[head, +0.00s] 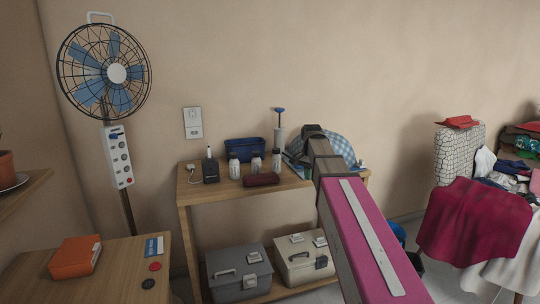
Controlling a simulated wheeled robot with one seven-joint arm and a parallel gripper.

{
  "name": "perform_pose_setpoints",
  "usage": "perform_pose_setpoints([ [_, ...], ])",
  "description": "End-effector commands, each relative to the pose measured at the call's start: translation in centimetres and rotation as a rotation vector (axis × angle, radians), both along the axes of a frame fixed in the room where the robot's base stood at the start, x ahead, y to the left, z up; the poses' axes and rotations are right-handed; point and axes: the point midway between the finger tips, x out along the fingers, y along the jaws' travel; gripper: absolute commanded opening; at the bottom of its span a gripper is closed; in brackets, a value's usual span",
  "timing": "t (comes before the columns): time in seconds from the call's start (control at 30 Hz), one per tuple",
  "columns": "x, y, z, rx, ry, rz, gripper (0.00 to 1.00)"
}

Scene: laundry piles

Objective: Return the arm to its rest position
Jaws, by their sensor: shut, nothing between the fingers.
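My arm, with a pink link and a grey link, reaches from the bottom right of the head view up toward the wooden shelf table. It ends to the eye in a dark part in front of the wall, near the right end of the table's top. I can make out no gripper fingers there, so my gripper is not seen. The arm hides part of a blue-and-white checked cloth (337,147) and part of the table behind it.
The shelf table (220,189) bears bottles, a blue bin (246,150) and a dark red item (261,180); toolboxes (239,272) stand below. A fan (117,73) and wooden desk (122,280) are left. A laundry pile with a crimson cloth (475,220) is right.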

Motion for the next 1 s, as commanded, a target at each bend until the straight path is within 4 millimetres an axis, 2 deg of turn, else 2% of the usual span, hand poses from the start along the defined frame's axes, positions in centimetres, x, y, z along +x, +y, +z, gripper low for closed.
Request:
perform_pose_setpoints([
  [0.27,-2.8,-0.6,-5.9,0.0,0.003,0.099,0.0],
  [0.37,-4.5,-0.9,-9.0,0.0,0.005,0.157,0.0],
  [0.5,-7.4,-1.4,-13.7,0.0,0.004,0.254,0.0],
  [0.7,-11.8,-2.0,-19.6,0.0,0.002,0.391,0.0],
  [0.9,-16.6,-2.5,-24.6,0.0,0.001,0.525,0.0],
  [1.0,-18.6,-2.7,-26.4,-0.001,-0.001,0.58,0.0],
])
